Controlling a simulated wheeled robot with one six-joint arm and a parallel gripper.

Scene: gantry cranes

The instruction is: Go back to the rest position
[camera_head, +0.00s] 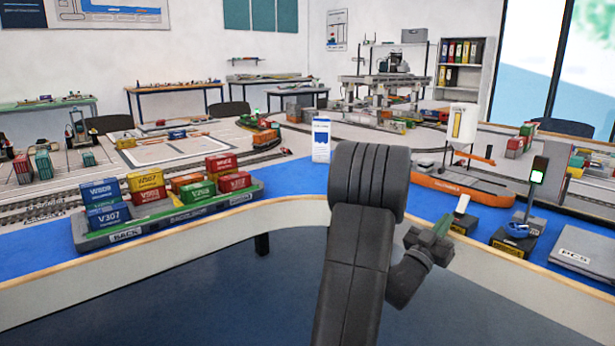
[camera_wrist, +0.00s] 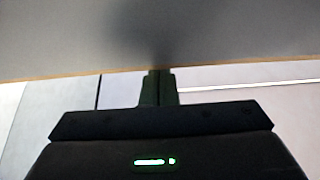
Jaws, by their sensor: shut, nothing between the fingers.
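My gripper (camera_head: 443,226) is in front of the table's near edge, right of the middle in the head view, at the end of my dark arm. Its fingers point up and to the right, towards a small black block with a white upright piece (camera_head: 462,205). I cannot tell how large the gap to that block is. In the wrist view my gripper (camera_wrist: 158,73) has its two dark fingers together with nothing between them. A plain grey surface fills the top of that view.
The floor (camera_head: 230,305) before the table is clear.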

